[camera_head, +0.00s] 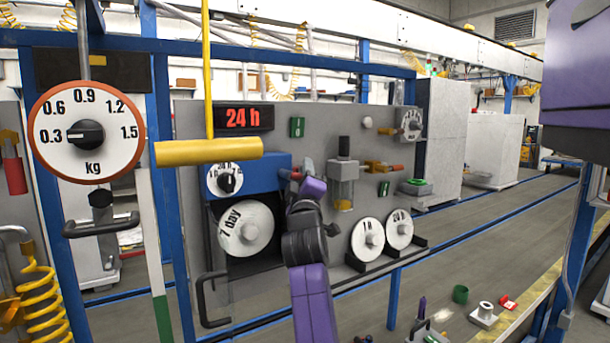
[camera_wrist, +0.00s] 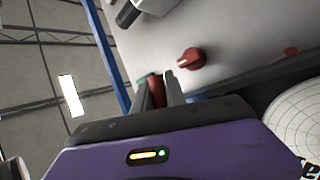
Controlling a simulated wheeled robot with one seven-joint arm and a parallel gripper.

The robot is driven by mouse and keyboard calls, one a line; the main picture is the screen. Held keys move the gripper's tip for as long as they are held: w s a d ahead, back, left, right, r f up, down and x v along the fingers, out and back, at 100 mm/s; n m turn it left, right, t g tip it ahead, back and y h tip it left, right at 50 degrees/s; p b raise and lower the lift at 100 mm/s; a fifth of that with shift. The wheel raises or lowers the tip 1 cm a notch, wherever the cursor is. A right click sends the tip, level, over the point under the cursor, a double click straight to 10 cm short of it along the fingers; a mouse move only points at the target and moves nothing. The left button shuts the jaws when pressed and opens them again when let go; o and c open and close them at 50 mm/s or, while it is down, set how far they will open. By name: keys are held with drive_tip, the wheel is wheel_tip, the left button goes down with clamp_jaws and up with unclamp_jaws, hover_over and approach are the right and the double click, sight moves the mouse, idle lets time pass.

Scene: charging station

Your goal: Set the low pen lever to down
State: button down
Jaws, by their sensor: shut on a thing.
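My gripper (camera_wrist: 163,93) is shut on a red lever (camera_wrist: 157,88), of which only a small part shows between the fingers. A second red lever or knob (camera_wrist: 190,58) with a pale mark stands on the grey panel just beyond the fingertips, apart from them. No label shows that tells the low pen lever from the other. In the head view my gripper (camera_head: 296,175) is at the right edge of the blue-topped chart recorder (camera_head: 270,165), with a bit of red at its tip. My purple arm hides what lies behind it. The lever's exact angle cannot be told.
The recorder holds a white "7 day" disc (camera_head: 264,240). Discs marked "1 h" (camera_head: 368,240) and "24 h" (camera_head: 400,228) stand on the right. A yellow T-handle (camera_head: 208,152) and a kg dial (camera_head: 86,132) hang in front on the left.

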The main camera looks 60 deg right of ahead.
drive_tip(key=shift+w+a+f+m+g+y, duration=0.1)
drive_tip(key=shift+f+m+g+y, duration=0.35)
drive_tip(key=shift+m, duration=0.6)
drive_tip(key=shift+a+f+m+g+y, duration=0.15)
drive_tip(key=shift+f+m+g, duration=0.3)
drive_tip(key=shift+m+g, duration=0.45)
drive_tip(key=shift+w+f+m+g+y, duration=0.1)
drive_tip(key=shift+f+m+g+y, duration=0.3)
drive_tip(key=shift+m, duration=0.75)
drive_tip(key=shift+f, duration=0.1)
drive_tip(key=c, duration=1.4)
unclamp_jaws()
drive_tip(key=shift+o, duration=0.2)
